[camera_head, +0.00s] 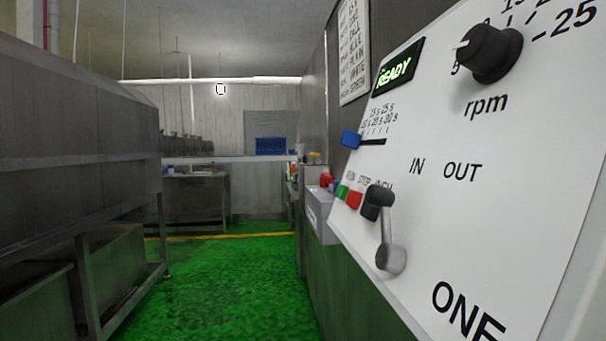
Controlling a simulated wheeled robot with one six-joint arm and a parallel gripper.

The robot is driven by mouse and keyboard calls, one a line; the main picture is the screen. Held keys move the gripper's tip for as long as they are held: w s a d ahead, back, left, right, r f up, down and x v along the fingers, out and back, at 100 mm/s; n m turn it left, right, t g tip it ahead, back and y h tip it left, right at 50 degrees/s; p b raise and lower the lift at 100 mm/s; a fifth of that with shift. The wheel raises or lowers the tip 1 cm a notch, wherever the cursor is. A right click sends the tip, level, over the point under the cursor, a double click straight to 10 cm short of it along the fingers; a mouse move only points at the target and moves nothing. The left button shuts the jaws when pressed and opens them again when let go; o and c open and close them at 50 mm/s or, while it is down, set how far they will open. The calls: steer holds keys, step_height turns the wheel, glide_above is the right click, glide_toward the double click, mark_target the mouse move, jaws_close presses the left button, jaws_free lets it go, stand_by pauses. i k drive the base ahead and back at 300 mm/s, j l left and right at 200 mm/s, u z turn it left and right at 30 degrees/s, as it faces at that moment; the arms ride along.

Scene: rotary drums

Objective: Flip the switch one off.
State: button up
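A white control panel (500,230) fills the right side, seen at a steep angle. Large black letters on it read ONE. Above them is a switch lever (386,228) with a grey round pivot low down and a black knob at its upper end. The lever points up and slightly left. The words IN and OUT stand above and to the right of it. A green lit display (397,67) reads READY. My gripper does not show in this view.
The panel also has a black rpm dial (490,53), a blue slider (351,139), and green (342,192) and red (354,200) buttons. A steel machine (75,130) stands at left. The green floor (235,285) between is clear.

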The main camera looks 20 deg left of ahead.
mark_target(324, 179)
steer(key=i+j, duration=1.4)
steer(key=j, duration=0.2)
steer(key=i+j+z, duration=0.15)
steer(key=k+j, duration=0.05)
steer(key=j, duration=0.05)
